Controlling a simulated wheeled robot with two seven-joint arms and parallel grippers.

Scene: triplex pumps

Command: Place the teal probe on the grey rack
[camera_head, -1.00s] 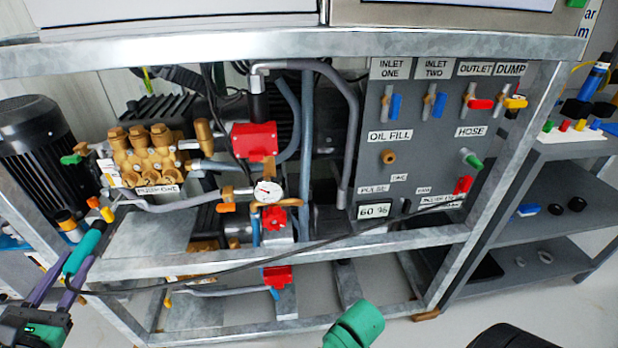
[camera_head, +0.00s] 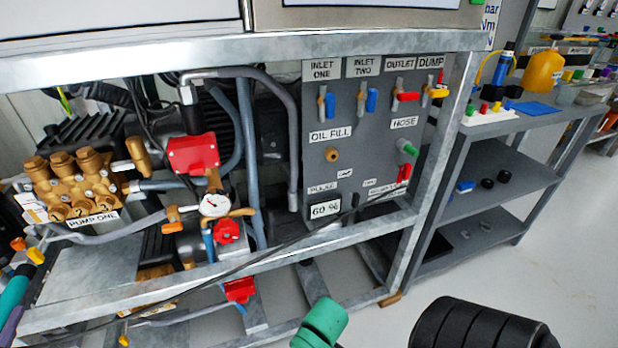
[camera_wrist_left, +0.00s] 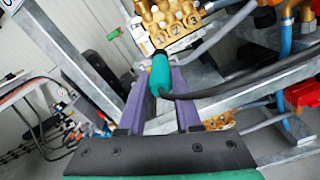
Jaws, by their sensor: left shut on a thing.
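My left gripper (camera_wrist_left: 162,88) has purple fingers and is shut on the probe. In the head view only a bit of a purple finger shows at the left edge. The grey rack (camera_head: 485,185), which I take to be the shelving right of the pump frame, has several shelves. It stands far from the probe. My right gripper is not in view.
The metal pump frame (camera_head: 400,232) stands between the probe and the shelving. The black cable (camera_head: 290,243) runs across its front to the grey panel (camera_head: 340,110). A white tray (camera_head: 487,115) with coloured pegs and a yellow jug (camera_head: 541,72) stand on the top shelf. The floor at right is clear.

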